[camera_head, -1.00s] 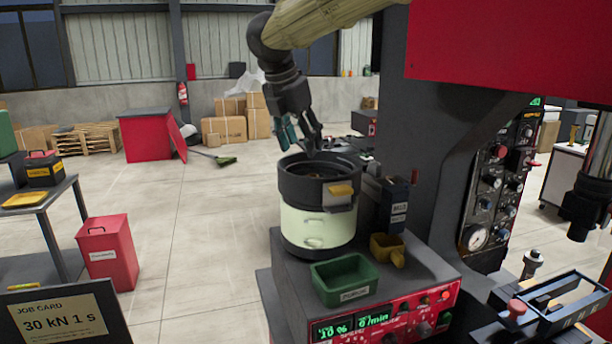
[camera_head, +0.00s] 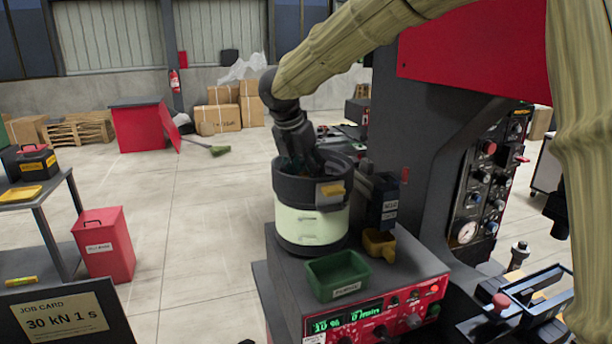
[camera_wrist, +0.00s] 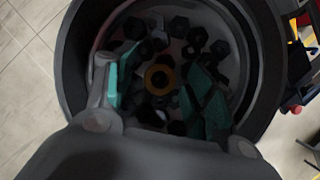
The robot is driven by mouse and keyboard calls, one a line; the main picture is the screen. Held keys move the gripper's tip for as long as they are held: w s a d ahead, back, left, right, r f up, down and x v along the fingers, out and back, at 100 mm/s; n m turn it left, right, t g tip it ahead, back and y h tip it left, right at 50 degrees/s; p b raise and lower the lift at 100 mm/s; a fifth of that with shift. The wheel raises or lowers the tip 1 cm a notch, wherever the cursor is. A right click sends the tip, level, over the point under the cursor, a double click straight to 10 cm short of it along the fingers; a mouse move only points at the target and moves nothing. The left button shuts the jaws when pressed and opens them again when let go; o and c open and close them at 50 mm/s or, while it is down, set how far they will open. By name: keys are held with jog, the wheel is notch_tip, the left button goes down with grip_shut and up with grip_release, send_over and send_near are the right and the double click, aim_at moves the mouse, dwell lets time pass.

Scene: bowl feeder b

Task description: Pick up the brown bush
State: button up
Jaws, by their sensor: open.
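In the wrist view, a brown-orange ring with a dark hole, the brown bush (camera_wrist: 159,79), lies in the bowl feeder (camera_wrist: 73,60) among dark nuts. My gripper (camera_wrist: 158,88) is open, with one teal-padded finger to the left of the bush and one to the right. It holds nothing. In the head view, my gripper (camera_head: 301,164) reaches down into the top of the bowl feeder (camera_head: 310,222), which has a black rim and a pale green body. The bush is hidden there by the bowl wall. I cannot tell how far the fingertips are above it.
A green bin (camera_head: 338,277) and a small yellow scoop (camera_head: 380,243) stand in front of the bowl on the grey feeder base. A dark box (camera_head: 384,200) stands close to the bowl's right. The red and grey machine (camera_head: 440,165) rises farther right.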

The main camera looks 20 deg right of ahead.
jog(key=shift+f, duration=0.1)
jog(key=c, duration=1.1)
jog(key=shift+c, duration=0.2)
